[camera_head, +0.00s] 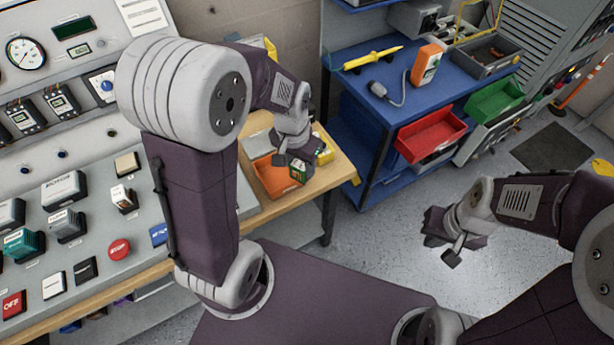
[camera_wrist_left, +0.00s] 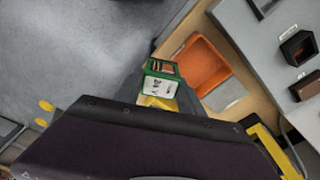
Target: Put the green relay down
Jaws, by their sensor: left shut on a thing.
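The green relay (camera_head: 298,173) is a small block with green edges, held at the tip of my left gripper (camera_head: 296,163) in the head view. In the left wrist view the relay (camera_wrist_left: 161,78) shows a green frame and a pale label with dark marks. My left gripper is shut on it, above the bench near an orange tray (camera_head: 268,182). The tray (camera_wrist_left: 203,62) also shows beside the relay in the left wrist view. The relay appears raised, though its exact height is unclear. My right gripper (camera_head: 447,247) hangs over the floor at the right, apart from the relay.
The wooden bench (camera_head: 258,209) ends at the right in front of open grey floor. A control panel (camera_head: 95,235) stands at the left. A blue cart (camera_head: 375,93) carries a yellow tool (camera_head: 373,57), an orange meter (camera_head: 426,64), a red bin (camera_head: 430,135) and a green bin (camera_head: 494,100).

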